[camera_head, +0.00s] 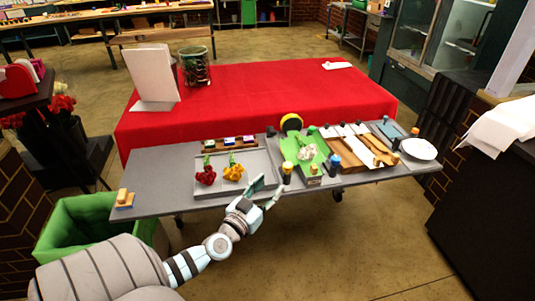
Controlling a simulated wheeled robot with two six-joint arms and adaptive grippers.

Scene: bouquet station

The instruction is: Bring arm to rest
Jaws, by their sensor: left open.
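My left arm comes in from the lower left. A red flower (206,172) and a yellow flower (234,170) lie on a light tray (262,160) behind and left of the gripper. My right gripper is not in view.
A green tray (296,147) with a white bloom, wooden boards (352,155) and a white plate (418,149) fill the table's right side. A green-lined bin (75,225) stands at left. A red-covered table (250,98) stands behind. Floor at lower right is free.

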